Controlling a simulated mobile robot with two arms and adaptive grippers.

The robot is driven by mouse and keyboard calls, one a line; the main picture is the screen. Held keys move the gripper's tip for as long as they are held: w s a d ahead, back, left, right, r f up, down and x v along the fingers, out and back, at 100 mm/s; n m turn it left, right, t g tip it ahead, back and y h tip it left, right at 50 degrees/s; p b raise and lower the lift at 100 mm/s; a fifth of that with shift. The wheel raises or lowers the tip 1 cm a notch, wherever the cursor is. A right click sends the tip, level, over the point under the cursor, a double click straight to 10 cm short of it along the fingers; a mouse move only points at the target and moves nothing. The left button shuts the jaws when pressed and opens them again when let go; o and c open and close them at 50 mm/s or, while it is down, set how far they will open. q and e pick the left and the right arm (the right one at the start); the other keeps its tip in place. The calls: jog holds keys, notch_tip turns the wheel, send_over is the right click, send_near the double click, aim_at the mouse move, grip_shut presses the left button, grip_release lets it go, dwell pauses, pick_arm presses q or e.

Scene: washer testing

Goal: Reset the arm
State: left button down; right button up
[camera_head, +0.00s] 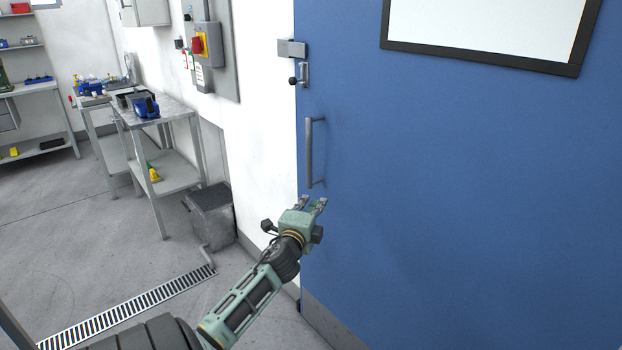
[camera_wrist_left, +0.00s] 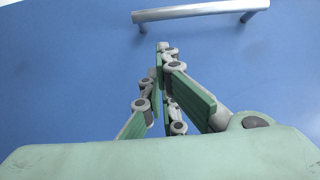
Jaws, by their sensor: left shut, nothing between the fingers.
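My left arm (camera_head: 250,297) reaches in from the lower left of the head view. My left gripper (camera_head: 313,203) is in front of the blue door (camera_head: 460,190), just below the lower end of its grey vertical handle (camera_head: 309,153). In the left wrist view the gripper's fingers (camera_wrist_left: 164,52) are shut together and empty. The handle (camera_wrist_left: 200,10) lies beyond the fingertips at the top of that view, with a gap between them. My right gripper is in neither view.
A latch (camera_head: 292,48) and a framed white panel (camera_head: 485,30) are on the door. A grey bin (camera_head: 212,215) stands by the wall. Metal tables (camera_head: 178,125) with tools are at the left. A floor drain grate (camera_head: 125,307) runs across the open grey floor (camera_head: 80,225).

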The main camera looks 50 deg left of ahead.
pick_arm(q)
jog(key=shift+s+d+f, duration=0.15)
jog(key=shift+s+d, duration=0.2)
jog(key=shift+s, duration=0.25)
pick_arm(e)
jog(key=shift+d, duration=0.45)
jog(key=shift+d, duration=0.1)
